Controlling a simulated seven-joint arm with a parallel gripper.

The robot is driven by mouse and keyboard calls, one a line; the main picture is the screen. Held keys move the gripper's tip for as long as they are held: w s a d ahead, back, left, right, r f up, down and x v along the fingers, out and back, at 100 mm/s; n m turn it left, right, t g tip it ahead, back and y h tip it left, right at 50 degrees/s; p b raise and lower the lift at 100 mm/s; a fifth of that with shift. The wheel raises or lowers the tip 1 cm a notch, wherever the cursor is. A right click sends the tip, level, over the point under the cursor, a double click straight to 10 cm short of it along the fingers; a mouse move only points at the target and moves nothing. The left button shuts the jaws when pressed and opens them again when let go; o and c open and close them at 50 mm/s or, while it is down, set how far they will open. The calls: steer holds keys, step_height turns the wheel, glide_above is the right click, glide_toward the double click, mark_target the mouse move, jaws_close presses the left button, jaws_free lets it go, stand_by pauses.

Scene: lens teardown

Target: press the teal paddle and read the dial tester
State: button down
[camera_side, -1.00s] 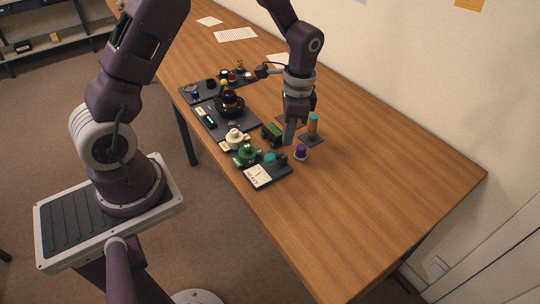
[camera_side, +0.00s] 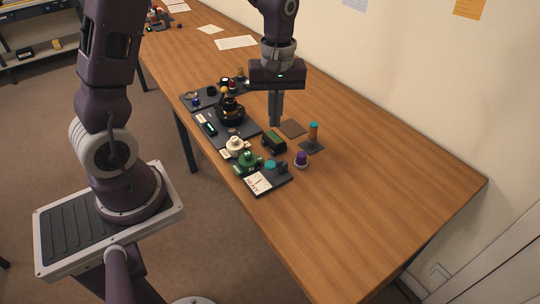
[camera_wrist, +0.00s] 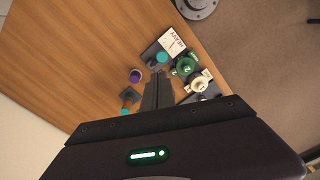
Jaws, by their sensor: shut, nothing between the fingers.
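The dial tester (camera_side: 259,183) is a dark base with a white face at the near edge of the table. In the wrist view its white face (camera_wrist: 171,42) bears the word HEAVY and a thin needle line; the exact needle reading is too small to tell. The teal paddle (camera_side: 270,165) is a round teal top on the tester's base, also in the wrist view (camera_wrist: 161,57). My gripper (camera_side: 275,123) is shut and empty, pointing down above the table beyond the tester. In the wrist view its fingertips (camera_wrist: 158,76) are apart from the paddle.
A purple-topped piece (camera_side: 301,160) and a teal-topped orange cylinder (camera_side: 313,133) on a dark pad stand right of the tester. A green piece (camera_side: 248,160), a cream piece (camera_side: 235,145) and a dark green block (camera_side: 273,142) are close by. The table's right side is clear.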

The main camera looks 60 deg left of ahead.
mark_target(270, 164)
steer(key=n, duration=0.2)
steer(key=r+n, duration=0.1)
steer(key=s+n, duration=0.1)
steer(key=n, duration=0.1)
steer(key=shift+a+r+n, duration=0.15)
steer(key=shift+r+n, duration=0.15)
step_height(270, 164, down, 14)
steer(key=shift+f, duration=0.1)
